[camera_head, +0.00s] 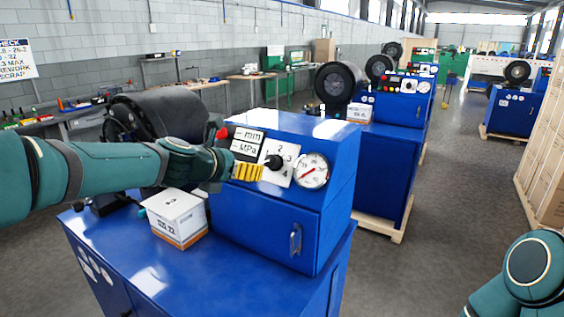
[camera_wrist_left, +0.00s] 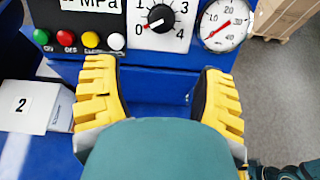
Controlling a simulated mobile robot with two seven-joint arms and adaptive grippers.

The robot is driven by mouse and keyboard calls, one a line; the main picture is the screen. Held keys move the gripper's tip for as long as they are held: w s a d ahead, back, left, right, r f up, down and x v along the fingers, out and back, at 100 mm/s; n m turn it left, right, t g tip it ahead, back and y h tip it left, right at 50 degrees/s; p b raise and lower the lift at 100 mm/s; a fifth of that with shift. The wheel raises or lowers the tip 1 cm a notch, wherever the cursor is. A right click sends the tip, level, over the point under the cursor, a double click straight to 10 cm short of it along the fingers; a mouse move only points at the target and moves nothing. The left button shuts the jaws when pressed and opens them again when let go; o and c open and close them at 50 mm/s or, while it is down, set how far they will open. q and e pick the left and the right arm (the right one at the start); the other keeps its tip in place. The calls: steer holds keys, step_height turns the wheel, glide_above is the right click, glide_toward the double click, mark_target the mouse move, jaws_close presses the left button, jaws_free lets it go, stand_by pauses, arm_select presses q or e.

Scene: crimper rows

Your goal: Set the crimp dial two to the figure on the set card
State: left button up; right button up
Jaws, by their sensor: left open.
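I cannot tell which thing is the set card. My right gripper is out of view.
A gauge (camera_wrist_left: 226,22) with a red needle sits right of the dial. Several coloured buttons (camera_wrist_left: 66,38) lie left of it. A blue door with a handle (camera_head: 295,239) is below. More blue machines (camera_head: 386,160) stand behind; the aisle (camera_head: 450,200) is clear.

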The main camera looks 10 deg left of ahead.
mark_target(269, 161)
arm_select(q)
steer(key=shift+n, duration=0.3)
steer(key=x, duration=0.4)
steer(key=r+b+x, duration=0.1)
steer(key=x, duration=0.7)
steer(key=shift+w+d+r, duration=0.2)
steer(key=shift+w, duration=0.45)
jaws_close()
